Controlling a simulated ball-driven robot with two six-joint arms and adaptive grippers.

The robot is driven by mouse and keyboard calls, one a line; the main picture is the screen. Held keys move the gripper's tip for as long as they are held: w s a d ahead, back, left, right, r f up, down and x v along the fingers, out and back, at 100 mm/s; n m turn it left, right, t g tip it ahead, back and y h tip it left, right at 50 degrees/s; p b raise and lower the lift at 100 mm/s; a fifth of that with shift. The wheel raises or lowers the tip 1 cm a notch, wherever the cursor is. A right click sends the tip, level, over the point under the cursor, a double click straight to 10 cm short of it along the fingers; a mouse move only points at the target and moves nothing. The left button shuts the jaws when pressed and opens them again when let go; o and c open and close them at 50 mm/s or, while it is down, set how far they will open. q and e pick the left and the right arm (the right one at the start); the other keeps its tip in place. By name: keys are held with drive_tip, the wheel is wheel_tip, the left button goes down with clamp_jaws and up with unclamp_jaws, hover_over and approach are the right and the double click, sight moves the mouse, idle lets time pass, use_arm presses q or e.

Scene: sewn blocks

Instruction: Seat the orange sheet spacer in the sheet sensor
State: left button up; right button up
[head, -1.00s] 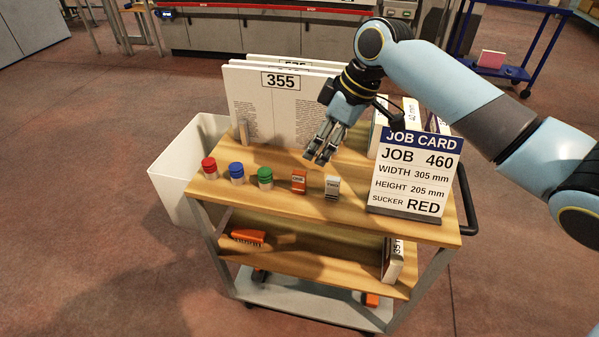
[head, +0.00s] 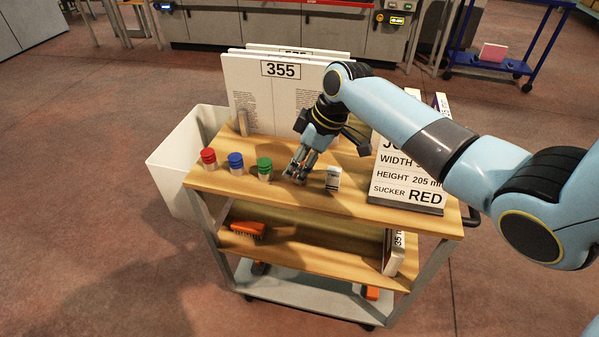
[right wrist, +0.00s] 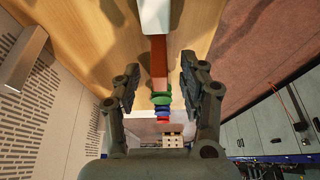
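My right gripper (head: 296,176) is low over the cart's top shelf, where the orange spacer stood in the earlier view, and covers it in the head view. In the right wrist view the orange spacer (right wrist: 159,62) shows as an orange-brown block between the two fingers of my right gripper (right wrist: 159,78). The fingers are open, with a visible gap on each side of it. A white spacer (head: 333,178) stands just right of the gripper; it also shows in the right wrist view (right wrist: 155,15). I cannot make out the sheet sensor. My left gripper is not in view.
Red (head: 208,159), blue (head: 236,164) and green (head: 265,169) capped pieces stand left of the gripper. A panel marked 355 (head: 285,105) stands behind. The job card (head: 405,180) is to the right, partly behind my arm. A white bin (head: 180,165) is beside the cart.

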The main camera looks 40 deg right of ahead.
clamp_jaws()
